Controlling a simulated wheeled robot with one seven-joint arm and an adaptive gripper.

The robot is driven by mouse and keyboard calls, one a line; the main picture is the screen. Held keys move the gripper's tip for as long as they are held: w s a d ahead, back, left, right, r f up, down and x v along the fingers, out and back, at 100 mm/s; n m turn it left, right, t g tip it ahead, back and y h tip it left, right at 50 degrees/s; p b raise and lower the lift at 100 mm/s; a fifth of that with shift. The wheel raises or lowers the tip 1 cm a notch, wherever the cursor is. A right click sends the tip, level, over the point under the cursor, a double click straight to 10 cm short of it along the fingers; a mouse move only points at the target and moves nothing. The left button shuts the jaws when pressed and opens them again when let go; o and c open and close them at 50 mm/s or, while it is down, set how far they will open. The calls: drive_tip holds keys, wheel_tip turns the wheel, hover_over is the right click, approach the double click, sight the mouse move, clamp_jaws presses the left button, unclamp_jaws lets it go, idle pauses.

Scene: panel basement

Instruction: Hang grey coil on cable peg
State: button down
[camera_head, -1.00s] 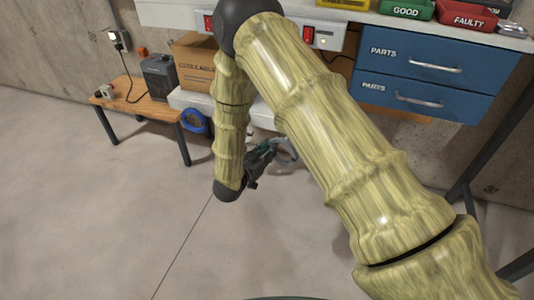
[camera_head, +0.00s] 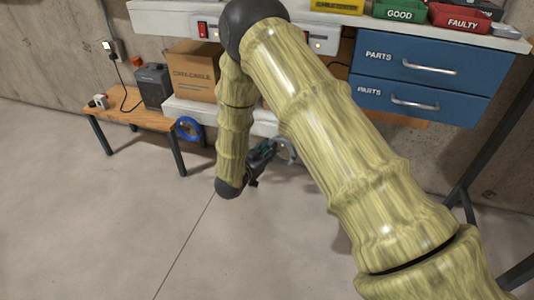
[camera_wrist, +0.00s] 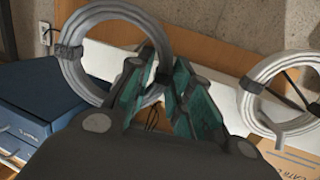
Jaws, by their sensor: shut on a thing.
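My gripper (camera_head: 262,158) hangs low in front of the bench, to the left of the blue drawers in the head view. In the wrist view, my gripper (camera_wrist: 160,78) has its teal finger pads closed on the lower right side of a grey coil (camera_wrist: 72,72) with dark ties. This coil (camera_head: 288,149) shows only partly in the head view, just beyond the fingers. A second pale grey coil (camera_wrist: 250,103) with a dark tie is at the right of the wrist view, apart from my fingers. I cannot make out the cable peg.
A cardboard box (camera_head: 194,72) stands on that shelf. A wooden bench (camera_head: 140,118) is at left, blue drawers (camera_head: 420,57) at right. The floor in front is clear.

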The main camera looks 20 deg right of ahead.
drive_tip(key=shift+b+x, duration=0.45)
drive_tip(key=shift+x, duration=0.45)
drive_tip(key=shift+w+d+f, duration=0.2)
drive_tip(key=shift+w+f, duration=0.45)
drive_tip(key=c, duration=1.2)
unclamp_jaws()
drive_tip(key=v, duration=1.2)
